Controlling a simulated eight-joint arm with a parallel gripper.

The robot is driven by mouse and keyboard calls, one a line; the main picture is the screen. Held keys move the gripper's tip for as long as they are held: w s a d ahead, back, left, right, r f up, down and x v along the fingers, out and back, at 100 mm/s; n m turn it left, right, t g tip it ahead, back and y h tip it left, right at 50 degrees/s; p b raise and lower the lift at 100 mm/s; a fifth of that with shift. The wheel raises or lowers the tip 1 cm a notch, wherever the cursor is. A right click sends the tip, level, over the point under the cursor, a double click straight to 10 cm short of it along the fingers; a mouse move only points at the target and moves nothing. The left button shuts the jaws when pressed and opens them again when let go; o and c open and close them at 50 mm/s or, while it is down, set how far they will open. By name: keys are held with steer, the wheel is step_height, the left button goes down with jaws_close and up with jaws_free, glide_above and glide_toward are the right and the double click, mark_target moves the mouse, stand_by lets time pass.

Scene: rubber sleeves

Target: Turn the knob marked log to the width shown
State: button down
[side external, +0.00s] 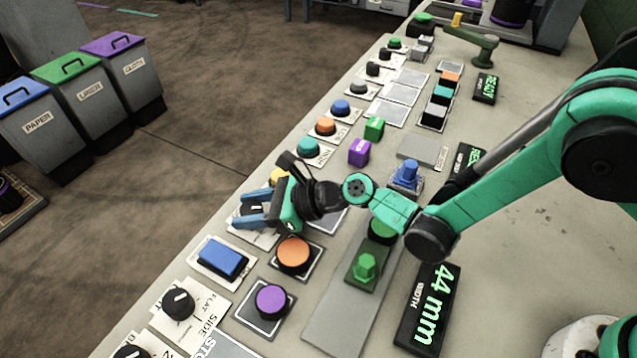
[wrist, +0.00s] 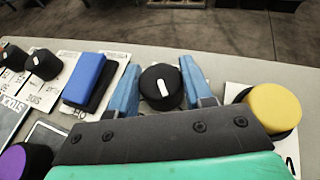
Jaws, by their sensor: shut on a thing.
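A black knob with a white pointer line (wrist: 162,88) sits between the two blue fingers of my gripper (wrist: 165,92) in the wrist view. In the side external view the knob (side external: 252,208) is partly covered by my gripper (side external: 256,211), which is shut on it from the right. The pointer runs almost straight toward and away from my gripper, slightly slanted. The plate under the knob is mostly hidden and I cannot read its marking. A black display (side external: 427,310) shows "WIDTH 44 mm" in green.
A blue block button (side external: 223,258) and an orange round button (side external: 294,252) are close by. A yellow button (wrist: 274,106) stands just right of the fingers in the wrist view. Another black knob (side external: 178,303) has a FLAT/SIDE plate. Several more buttons line the bench.

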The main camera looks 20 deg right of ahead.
mark_target(250, 208)
steer(key=shift+m+t+h, duration=0.8)
steer(key=shift+m+t, duration=0.5)
steer(key=shift+c, duration=1.7)
jaws_free()
step_height(250, 208, up, 20)
steer(key=shift+a, duration=0.1)
